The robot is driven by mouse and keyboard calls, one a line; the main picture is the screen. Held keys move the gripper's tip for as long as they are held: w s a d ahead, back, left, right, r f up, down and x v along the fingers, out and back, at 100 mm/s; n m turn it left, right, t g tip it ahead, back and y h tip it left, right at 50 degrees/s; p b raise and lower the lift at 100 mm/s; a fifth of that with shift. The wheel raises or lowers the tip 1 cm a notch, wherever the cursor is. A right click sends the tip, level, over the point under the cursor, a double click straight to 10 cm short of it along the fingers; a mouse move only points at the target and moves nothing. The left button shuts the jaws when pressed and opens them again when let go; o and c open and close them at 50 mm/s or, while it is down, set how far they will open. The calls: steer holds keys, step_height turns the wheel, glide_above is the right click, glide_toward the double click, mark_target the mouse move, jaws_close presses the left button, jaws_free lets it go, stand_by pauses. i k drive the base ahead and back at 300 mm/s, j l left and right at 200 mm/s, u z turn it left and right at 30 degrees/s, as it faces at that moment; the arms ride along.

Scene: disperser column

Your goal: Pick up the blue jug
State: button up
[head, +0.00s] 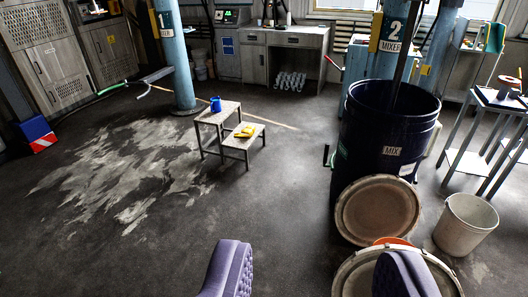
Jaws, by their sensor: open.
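The blue jug (216,104) is small in the head view. It stands upright on the upper step of a grey step stool (206,117), left of the picture's middle. A yellow item (245,131) lies on the lower step, in front of and right of the jug. My gripper (317,280) shows at the bottom edge as two purple ribbed fingers set wide apart.
A big dark mixing drum (360,135) stands at right, with round lids (377,210) leaning in front. A pale bucket (465,224) and a metal stand (464,160) are further right. A blue column (175,60) rises behind the stool. The floor (270,205) towards the stool is clear, with pale stains at left.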

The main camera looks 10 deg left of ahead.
mark_target(216, 104)
steer(key=i+j+u, duration=0.5)
steer(key=i, duration=1.1)
steer(key=i+l+u, duration=0.3)
steer(key=i+u, duration=0.15)
steer(key=i, duration=1.1)
steer(key=i+z, duration=0.1)
steer(key=i, duration=1.15)
steer(key=i+z, duration=0.1)
steer(key=i, duration=1.15)
steer(key=i+l+u, duration=0.2)
steer(key=i, duration=0.4)
steer(key=i+l+u, duration=0.2)
steer(key=i+l, duration=0.3)
steer(key=i, duration=0.05)
